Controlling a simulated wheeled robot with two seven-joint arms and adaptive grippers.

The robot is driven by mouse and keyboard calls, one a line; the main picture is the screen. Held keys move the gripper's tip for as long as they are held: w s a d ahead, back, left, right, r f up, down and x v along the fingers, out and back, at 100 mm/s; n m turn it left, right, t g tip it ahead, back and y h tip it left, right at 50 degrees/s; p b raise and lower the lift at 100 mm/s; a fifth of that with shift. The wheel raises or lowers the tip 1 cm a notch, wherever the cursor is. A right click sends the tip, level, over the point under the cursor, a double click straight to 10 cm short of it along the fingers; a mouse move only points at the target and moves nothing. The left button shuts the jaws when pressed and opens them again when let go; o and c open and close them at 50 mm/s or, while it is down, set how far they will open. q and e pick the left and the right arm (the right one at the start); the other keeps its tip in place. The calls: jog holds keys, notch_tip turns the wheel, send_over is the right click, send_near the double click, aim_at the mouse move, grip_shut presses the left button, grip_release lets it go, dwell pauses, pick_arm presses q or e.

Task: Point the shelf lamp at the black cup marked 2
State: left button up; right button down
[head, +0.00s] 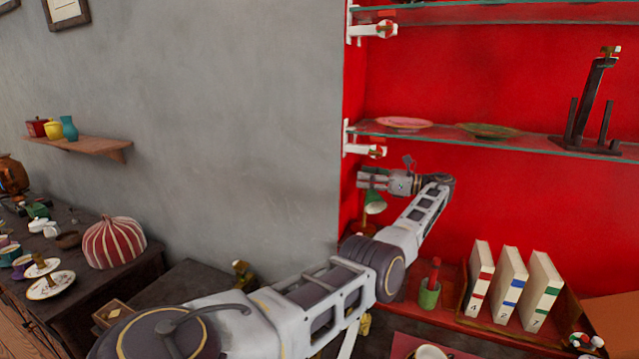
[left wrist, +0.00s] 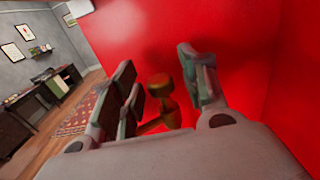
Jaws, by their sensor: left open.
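The shelf lamp has a green shade (head: 374,201) and a brass-coloured stem (head: 364,229), and stands against the red wall at the left end of the lower shelf. My left gripper (head: 364,180) is open just above the shade in the head view, and my arm hides part of the lamp. In the left wrist view, a brass-coloured part (left wrist: 160,88), apparently the lamp's, shows between the open fingers of the left gripper (left wrist: 162,76). I cannot tell whether they touch it. I can make out no black cup marked 2. My right gripper is not in view.
White books marked 4, 2 and 7 (head: 509,287) stand on the lower right shelf, beside a green cup holding a red object (head: 429,295). A glass shelf (head: 450,136) runs above the gripper. A dark side table (head: 85,288) with crockery stands left.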

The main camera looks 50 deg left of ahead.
pick_arm(q)
jog(key=shift+m+t+y+p, duration=0.55)
jog(key=shift+m+t, duration=0.15)
jog(key=shift+t, duration=0.3)
